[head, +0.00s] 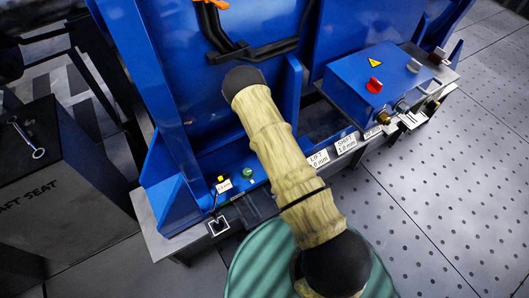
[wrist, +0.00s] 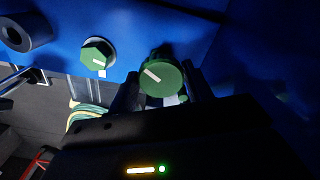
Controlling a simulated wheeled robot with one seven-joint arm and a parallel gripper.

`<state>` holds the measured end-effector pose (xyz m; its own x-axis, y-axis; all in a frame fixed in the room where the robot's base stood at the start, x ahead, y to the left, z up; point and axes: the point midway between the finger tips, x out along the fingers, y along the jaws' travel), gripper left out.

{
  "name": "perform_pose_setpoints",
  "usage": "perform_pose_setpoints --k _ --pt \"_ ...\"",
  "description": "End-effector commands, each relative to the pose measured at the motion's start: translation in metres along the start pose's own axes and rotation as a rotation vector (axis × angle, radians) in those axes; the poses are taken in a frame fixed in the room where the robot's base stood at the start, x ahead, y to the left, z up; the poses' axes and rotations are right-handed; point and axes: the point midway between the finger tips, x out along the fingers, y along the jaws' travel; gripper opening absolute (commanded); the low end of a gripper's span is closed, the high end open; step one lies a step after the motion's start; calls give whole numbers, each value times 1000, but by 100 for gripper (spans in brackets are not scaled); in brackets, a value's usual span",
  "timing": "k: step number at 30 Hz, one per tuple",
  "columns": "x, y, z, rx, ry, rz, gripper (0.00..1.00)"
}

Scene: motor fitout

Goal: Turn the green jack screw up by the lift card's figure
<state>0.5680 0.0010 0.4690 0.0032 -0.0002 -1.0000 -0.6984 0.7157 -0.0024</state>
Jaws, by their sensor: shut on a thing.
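In the wrist view my gripper (wrist: 162,90) is shut on a round green knob, the jack screw (wrist: 160,76), with a finger on each side. A slanted white mark shows on the screw's face. Left of it, apart from my fingers, is a green hex head (wrist: 97,54) with its own white mark. In the head view the lift card (head: 318,160) is on the front edge of the stand; it reads "LIFT" above a figure in mm whose first digit I cannot read surely. My gripper is hidden there. One green knob (head: 248,173) shows left of my arm.
A shift card (head: 346,143) reading "1.0 mm" is beside the lift card. A blue box (head: 376,82) with a red button stands at the right. A yellow-and-black item (head: 222,182) is left of my arm. A dark cabinet (head: 55,190) stands at left; perforated floor (head: 440,190) at right is clear.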

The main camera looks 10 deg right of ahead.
Motion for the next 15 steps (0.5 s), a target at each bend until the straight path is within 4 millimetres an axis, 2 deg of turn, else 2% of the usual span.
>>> perform_pose_setpoints --k 3,4,7,15 --pt "4 1 -5 2 9 3 27" --pt "4 1 -5 2 9 4 54" --pt "3 1 -4 1 7 3 72" --pt "1 1 -2 -3 3 2 72"
